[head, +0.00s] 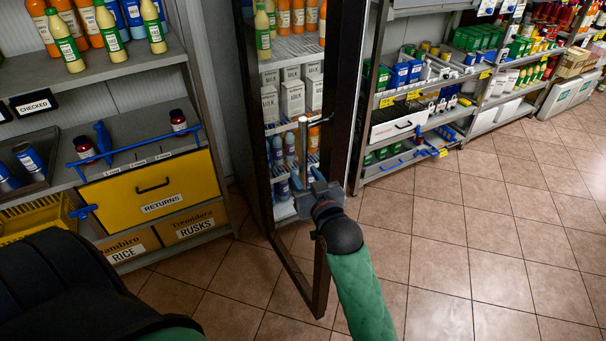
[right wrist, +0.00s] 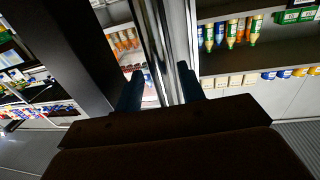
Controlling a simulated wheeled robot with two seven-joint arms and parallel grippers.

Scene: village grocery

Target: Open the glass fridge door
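The glass fridge door (head: 323,262) has a dark frame and stands swung out from the fridge, with floor tiles showing through its lower glass. Its pale vertical handle (head: 303,148) is near the frame's right side in the head view. My right gripper (head: 316,187) is at the handle's lower part. In the right wrist view, its two fingers (right wrist: 160,92) are spread apart, with the pale handle bar (right wrist: 152,45) showing between them. Whether they touch the bar cannot be told. My left gripper is out of view.
Bottles and milk cartons (head: 292,97) stand inside the fridge. On the left, a shelf holds a yellow RETURNS drawer (head: 152,188) and bottles. Stocked shelves (head: 420,130) line the right. The tiled floor (head: 480,240) at right is clear.

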